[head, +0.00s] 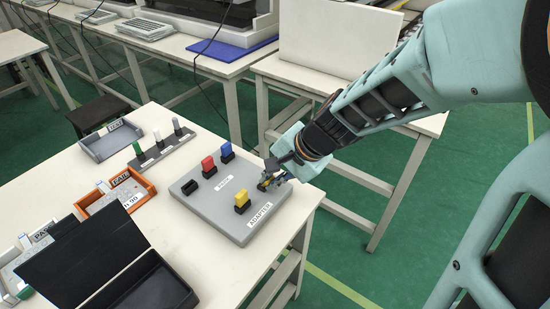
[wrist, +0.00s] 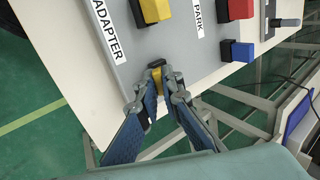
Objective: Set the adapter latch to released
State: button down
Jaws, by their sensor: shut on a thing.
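A grey board (head: 215,214) lies on the white table, and its near edge carries a label reading ADAPTER (head: 259,215). My gripper (head: 268,182) is at the board's right side. In the wrist view my gripper (wrist: 157,86) is shut on a small yellow and dark piece (wrist: 156,75) at the board's edge, which I take for the adapter latch. The fingers cover most of it, and its setting cannot be read. A yellow block (head: 242,198) stands in a black holder near the label, apart from my fingers; it also shows in the wrist view (wrist: 154,11).
A red block (head: 208,167), a blue block (head: 227,153) and a black holder (head: 190,187) stand on the board around a PARK label (head: 225,183). An open black case (head: 110,265), an orange tray (head: 103,200) and a grey tray (head: 110,140) lie to the left.

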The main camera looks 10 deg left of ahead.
jog(key=c, duration=2.1)
grip_release()
jog(key=shift+r+p, duration=0.2)
jog(key=shift+p, duration=0.35)
jog(key=shift+a+r+h+p, duration=0.15)
jog(key=shift+h+p, duration=0.15)
jog(key=shift+p, duration=1.25)
jog(key=g+h+p, duration=0.1)
jog(key=p, duration=0.5)
jog(key=shift+w+a+r, duration=0.1)
jog(key=shift+a+r, duration=0.05)
